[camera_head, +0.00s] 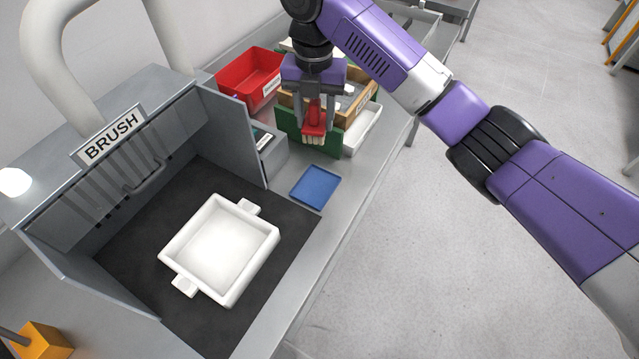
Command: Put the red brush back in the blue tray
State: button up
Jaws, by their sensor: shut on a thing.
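My gripper (315,112) points down near the top middle of the head view. It is shut on the red brush (315,122), which hangs bristles down between the fingers. The pale bristles (314,140) show below the red body. The brush is in front of a green panel (290,124), and I cannot tell how far apart they are. The small flat blue tray (315,188) lies on the grey counter, below the brush in the picture. It looks empty. The brush appears above and behind the tray.
A white two-handled dish (222,248) sits on the dark mat (185,205) in the booth marked BRUSH. The booth's side wall (235,130) stands left of the blue tray. A red bin (247,77), a brown box (352,106) and a white tray (365,130) crowd the back.

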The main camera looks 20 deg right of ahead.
notch_tip(320, 180, down, 15)
jog(key=b, duration=0.5)
jog(key=shift+f, duration=2.55)
jog(key=shift+f, duration=0.15)
jog(key=o, duration=1.3)
notch_tip(320, 180, up, 12)
jog(key=shift+r+p, duration=0.2)
jog(key=shift+p, duration=0.95)
